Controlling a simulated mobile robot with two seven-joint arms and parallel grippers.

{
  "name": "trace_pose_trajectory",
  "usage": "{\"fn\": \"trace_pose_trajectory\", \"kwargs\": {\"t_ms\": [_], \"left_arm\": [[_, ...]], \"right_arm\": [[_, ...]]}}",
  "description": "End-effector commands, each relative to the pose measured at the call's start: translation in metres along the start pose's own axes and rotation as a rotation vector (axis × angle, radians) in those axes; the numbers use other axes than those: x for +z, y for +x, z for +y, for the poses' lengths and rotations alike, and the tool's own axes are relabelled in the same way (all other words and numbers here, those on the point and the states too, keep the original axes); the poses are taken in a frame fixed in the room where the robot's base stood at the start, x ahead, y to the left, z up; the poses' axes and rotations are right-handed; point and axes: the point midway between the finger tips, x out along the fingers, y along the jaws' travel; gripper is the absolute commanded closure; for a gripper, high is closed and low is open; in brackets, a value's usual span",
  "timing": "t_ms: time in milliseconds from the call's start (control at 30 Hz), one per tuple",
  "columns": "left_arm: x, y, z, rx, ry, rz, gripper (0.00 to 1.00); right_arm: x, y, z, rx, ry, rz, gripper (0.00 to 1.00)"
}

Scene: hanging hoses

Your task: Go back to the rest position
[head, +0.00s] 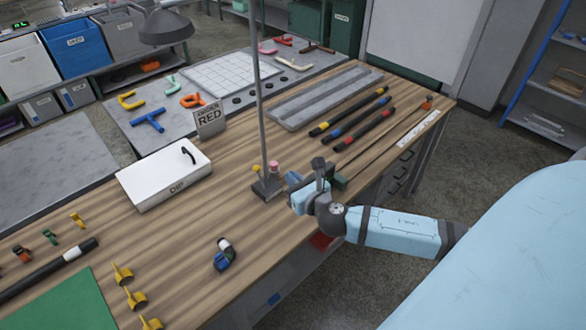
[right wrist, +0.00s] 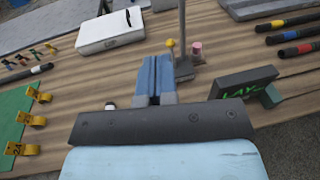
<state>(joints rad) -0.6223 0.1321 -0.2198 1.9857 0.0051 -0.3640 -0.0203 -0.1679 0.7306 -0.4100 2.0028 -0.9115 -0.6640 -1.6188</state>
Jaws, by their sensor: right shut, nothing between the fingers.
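My right gripper (head: 293,180) is over the front edge of the wooden workbench (head: 190,235), just right of the lamp's base. Its light blue arm comes in from the right. In the right wrist view, the two blue fingers of the right gripper (right wrist: 154,62) lie together, shut with nothing between them. They point toward the bench, left of the lamp pole. Whether the fingers touch the bench cannot be told. My left gripper is in neither view.
The lamp pole (head: 261,100) stands close to the gripper. A dark block with green letters (right wrist: 243,92) is to its right. A blue-and-white fitting (head: 224,256), a white box (head: 160,180) and several banded black hoses (head: 357,118) lie on the bench. Bare wood lies between them.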

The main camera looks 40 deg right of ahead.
Motion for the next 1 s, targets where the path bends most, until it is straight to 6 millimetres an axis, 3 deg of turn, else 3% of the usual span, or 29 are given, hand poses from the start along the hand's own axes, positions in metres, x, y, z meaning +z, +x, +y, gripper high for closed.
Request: {"fn": "trace_pose_trajectory", "kwargs": {"t_ms": [400,533,667,800,1000], "left_arm": [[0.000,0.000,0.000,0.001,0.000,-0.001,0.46],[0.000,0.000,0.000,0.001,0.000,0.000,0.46],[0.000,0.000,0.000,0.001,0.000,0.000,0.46],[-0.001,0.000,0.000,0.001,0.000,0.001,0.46],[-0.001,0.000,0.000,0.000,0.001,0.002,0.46]], "right_arm": [[-0.002,0.000,0.001,0.001,0.011,0.004,1.00],[-0.024,-0.010,0.012,0.006,0.202,0.069,1.00],[-0.072,-0.040,0.040,-0.020,0.705,0.225,1.00],[-0.126,-0.086,0.081,-0.144,1.434,0.408,1.00],[-0.169,-0.146,0.128,-0.442,2.359,0.531,1.00]]}}
